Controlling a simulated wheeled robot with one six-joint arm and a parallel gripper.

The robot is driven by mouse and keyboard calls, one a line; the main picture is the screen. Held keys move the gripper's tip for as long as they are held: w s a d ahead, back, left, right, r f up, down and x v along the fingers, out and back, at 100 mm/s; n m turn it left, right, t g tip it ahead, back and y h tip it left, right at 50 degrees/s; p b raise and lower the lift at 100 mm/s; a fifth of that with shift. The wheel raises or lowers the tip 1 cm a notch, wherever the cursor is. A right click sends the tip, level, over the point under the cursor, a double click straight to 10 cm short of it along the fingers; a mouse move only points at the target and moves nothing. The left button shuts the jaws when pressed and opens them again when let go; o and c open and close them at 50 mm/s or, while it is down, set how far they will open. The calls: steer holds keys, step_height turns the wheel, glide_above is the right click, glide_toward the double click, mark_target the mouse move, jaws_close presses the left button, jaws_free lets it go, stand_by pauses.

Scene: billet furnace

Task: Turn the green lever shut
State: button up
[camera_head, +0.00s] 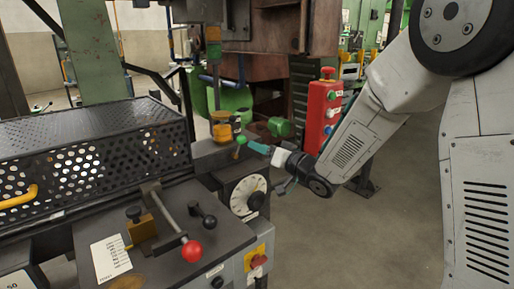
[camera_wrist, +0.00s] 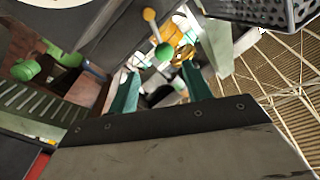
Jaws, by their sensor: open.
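The green lever is a short rod with a green ball end (camera_head: 240,140), beside a yellow-orange fitting (camera_head: 221,130) on the machine. My gripper (camera_head: 257,147) has teal fingers and reaches in from the right, very close to the green ball. In the wrist view my gripper (camera_wrist: 160,78) is open, its two fingers apart with nothing held between them. Whether a finger touches the ball I cannot tell.
A green round knob (camera_head: 281,127) is just right of the lever. A red control box (camera_head: 321,115) stands behind my arm. A white dial (camera_head: 248,194) and a red-knobbed handle (camera_head: 191,251) are below. A perforated black guard (camera_head: 95,150) fills the left. Floor at right is clear.

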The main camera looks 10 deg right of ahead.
mark_target(241, 138)
steer(key=w+a+n+g, duration=0.1)
steer(key=w+a+n, duration=0.1)
steer(key=n, duration=0.1)
steer(key=w+a+n+g+y, duration=0.1)
steer(key=w+a+n, duration=0.1)
steer(key=n, duration=0.1)
steer(key=w+a+n, duration=0.2)
steer(key=n, duration=0.1)
steer(key=shift+r+g+y, duration=0.35)
steer(key=shift+g+y, duration=0.05)
